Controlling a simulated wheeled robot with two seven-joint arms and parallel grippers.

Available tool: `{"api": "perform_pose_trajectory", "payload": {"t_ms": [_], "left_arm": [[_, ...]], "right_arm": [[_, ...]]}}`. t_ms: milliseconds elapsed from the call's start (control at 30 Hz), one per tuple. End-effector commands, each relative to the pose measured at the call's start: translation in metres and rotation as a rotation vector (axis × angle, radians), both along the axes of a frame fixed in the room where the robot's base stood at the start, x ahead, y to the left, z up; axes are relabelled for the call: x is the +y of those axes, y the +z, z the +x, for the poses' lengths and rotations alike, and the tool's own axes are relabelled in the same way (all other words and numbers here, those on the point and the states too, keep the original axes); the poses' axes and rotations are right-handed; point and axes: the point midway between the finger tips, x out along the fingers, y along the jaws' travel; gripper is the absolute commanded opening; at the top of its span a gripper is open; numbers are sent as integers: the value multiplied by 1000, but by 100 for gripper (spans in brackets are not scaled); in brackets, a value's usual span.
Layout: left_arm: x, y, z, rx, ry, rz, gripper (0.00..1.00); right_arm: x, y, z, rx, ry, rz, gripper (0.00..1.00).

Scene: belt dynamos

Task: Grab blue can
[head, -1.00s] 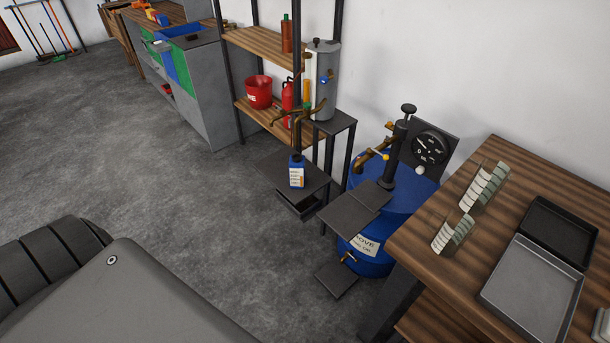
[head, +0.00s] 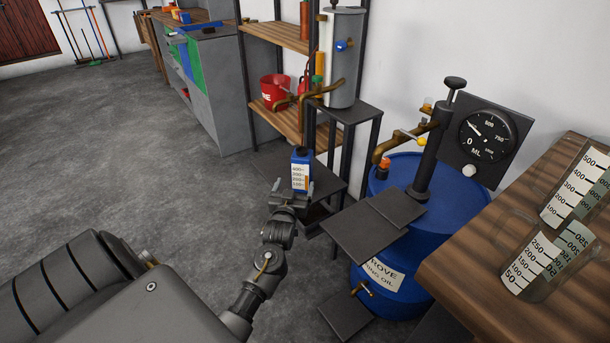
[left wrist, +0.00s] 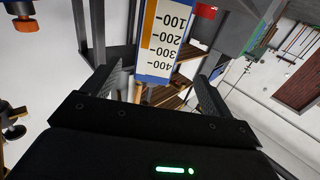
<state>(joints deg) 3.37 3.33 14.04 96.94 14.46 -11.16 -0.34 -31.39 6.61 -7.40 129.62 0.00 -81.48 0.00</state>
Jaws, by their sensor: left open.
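The blue can (head: 301,172) has a white scale label and stands upright on a dark low shelf (head: 265,165) below the grey tank. My left gripper (head: 293,189) is open, in front of the can on the near side, with its fingers pointing toward it. In the left wrist view the can (left wrist: 161,42) appears upside down, ahead of and between the two spread fingers (left wrist: 153,88). Whether the fingertips reach past its sides is hard to tell. My right gripper is not in view.
A grey tank (head: 344,60) with a brass tap (head: 310,92) stands above and behind the can. A blue oil drum (head: 400,240) with dark plates (head: 362,232) is on the right. Beakers (head: 545,255) stand on a wooden table. The floor at left is clear.

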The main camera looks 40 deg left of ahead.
Motion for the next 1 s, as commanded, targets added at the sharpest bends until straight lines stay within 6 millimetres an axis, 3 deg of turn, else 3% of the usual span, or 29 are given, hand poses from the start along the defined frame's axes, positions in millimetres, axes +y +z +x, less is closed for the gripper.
{"api": "perform_pose_trajectory", "payload": {"t_ms": [300, 633, 1000], "left_arm": [[21, 0, 40, 0, -1, 1, 85], [26, 1, 55, 1, -4, 0, 85], [45, 5, 96, 1, -3, 0, 85]], "right_arm": [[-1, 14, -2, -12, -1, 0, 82], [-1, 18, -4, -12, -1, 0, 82], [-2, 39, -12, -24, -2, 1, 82]]}}
